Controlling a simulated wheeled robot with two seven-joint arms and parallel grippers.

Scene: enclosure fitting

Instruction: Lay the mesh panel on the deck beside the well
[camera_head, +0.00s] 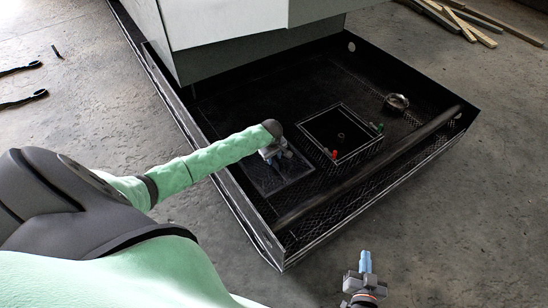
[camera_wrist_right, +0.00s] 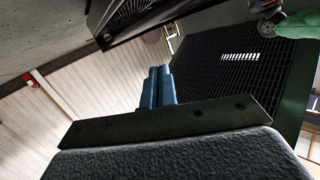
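A dark flat square panel (camera_head: 271,183), which looks like the mesh panel, lies flat or almost flat on the deck in the head view, left of the well. The well (camera_head: 342,128) is a square with a pale outline. My left gripper (camera_head: 277,157) points down over the panel's far part; its blue fingertips are small there, and whether they grip it is unclear. My right gripper (camera_head: 365,261) is outside the enclosure at the front, empty. In the right wrist view its two blue fingers (camera_wrist_right: 158,86) stand together with nothing between them. The left gripper also shows there (camera_wrist_right: 266,12).
The black enclosure has raised walls (camera_head: 268,238) and a thick dark bar (camera_head: 370,165) along its front. A grey cabinet (camera_head: 230,58) stands over its back left. A metal ring (camera_head: 397,102) and small red (camera_head: 334,154) and green (camera_head: 380,127) parts sit near the well.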

